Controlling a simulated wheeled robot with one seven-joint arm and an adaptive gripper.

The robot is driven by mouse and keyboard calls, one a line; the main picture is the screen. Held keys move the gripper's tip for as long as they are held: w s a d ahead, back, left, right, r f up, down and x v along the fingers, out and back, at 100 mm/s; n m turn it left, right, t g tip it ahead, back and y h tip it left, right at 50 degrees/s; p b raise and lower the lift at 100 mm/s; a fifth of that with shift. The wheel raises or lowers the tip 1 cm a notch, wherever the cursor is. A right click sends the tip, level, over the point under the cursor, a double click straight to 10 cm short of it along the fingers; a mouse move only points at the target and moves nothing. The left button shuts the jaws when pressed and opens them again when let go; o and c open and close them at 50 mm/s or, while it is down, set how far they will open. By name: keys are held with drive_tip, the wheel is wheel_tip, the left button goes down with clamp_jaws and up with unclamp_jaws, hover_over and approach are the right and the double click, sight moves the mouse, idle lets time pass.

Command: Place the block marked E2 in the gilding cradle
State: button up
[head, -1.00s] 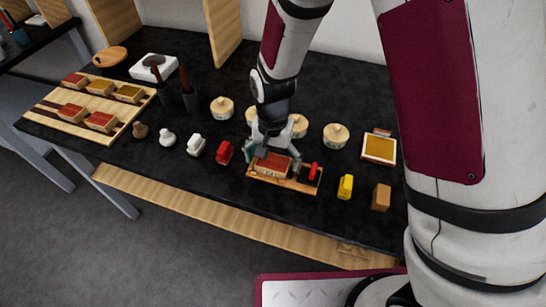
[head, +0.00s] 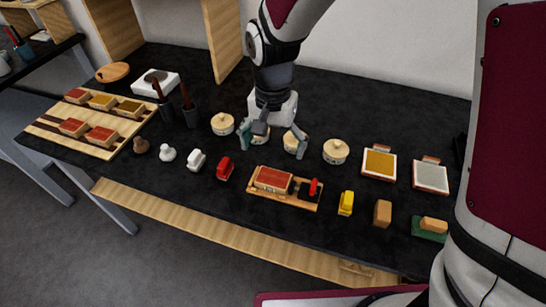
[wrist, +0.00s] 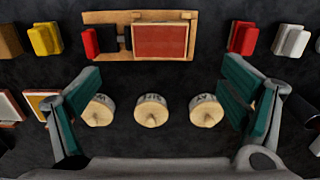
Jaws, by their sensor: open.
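The wooden gilding cradle (head: 256,193) lies near the front middle of the dark table. A red-topped block (head: 273,179) lies in its left part in the head view. In the wrist view the block (wrist: 159,40) lies flat within the cradle (wrist: 110,16); its marking is not readable, so I cannot tell whether it is E2. A red-handled clamp-like part (head: 314,187) stands at the cradle's other end. My gripper (head: 272,141) is open and empty, above and behind the cradle, apart from the block. Its spread fingers (wrist: 160,85) show in the wrist view.
A wooden tray (head: 101,151) at left holds several red- and gold-topped blocks, with a bare place in its front row. Lidded round pots (head: 335,151) stand behind the cradle. A red item (head: 225,168) and a yellow item (head: 346,203) flank it.

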drive_tip(key=shift+r, duration=0.7)
drive_tip(key=s+d+r+n+t, duration=0.4)
drive_tip(key=s+d+r+t, duration=0.1)
drive_tip(key=s+d+r, duration=1.2)
drive_tip(key=shift+d, duration=0.7)
drive_tip(key=shift+w+a+r, duration=0.1)
